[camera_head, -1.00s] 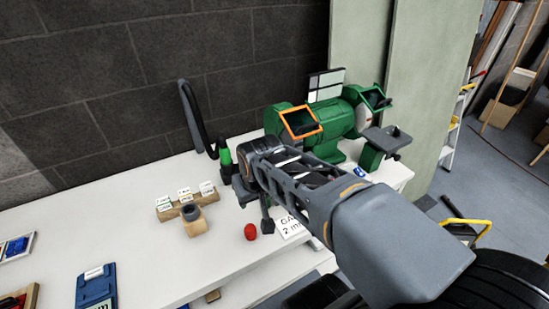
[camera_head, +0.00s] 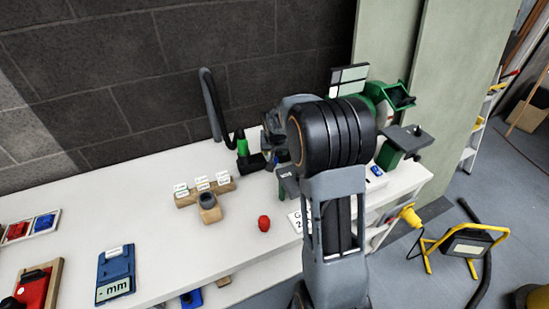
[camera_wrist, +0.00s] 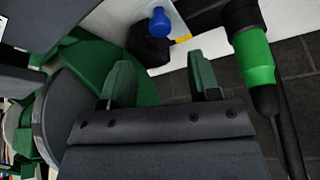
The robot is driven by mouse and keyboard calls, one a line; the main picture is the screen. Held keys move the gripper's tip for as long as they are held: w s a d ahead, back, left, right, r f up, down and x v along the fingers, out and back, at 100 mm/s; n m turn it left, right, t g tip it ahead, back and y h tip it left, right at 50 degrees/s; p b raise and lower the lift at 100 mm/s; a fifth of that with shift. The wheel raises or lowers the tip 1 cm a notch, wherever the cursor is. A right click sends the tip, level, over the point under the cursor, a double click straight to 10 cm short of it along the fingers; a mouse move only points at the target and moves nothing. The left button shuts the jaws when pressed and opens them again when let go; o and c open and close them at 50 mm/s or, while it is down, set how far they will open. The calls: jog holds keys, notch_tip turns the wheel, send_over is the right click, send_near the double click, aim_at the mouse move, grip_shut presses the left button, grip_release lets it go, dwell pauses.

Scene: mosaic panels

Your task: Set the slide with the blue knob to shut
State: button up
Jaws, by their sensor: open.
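A blue knob (camera_wrist: 159,20) shows at the top of the wrist view, beside a dark block (camera_wrist: 147,45) on a white surface. A small blue piece (camera_head: 378,170) also shows on the bench right of my arm in the head view; I cannot tell if it is the same knob. The slide's position cannot be read. My gripper (camera_wrist: 161,78) is open, with its two green-tipped fingers apart and nothing seen between them. The blue knob appears beyond the fingertips, apart from them. In the head view my arm hides most of the gripper's surroundings.
A green-banded hose (camera_wrist: 254,60) is close to my gripper's right in the wrist view. A green grinder (camera_head: 390,97) stands behind my arm. A red knob (camera_head: 264,223), a wooden block (camera_head: 209,211) and a blue gauge (camera_head: 116,270) sit on the white bench, with clear space between.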

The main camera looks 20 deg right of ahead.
aim_at(275, 159)
jog(key=x, duration=0.7)
jog(key=shift+w+f, duration=0.15)
jog(key=shift+f, duration=0.1)
grip_shut()
dwell(0.3)
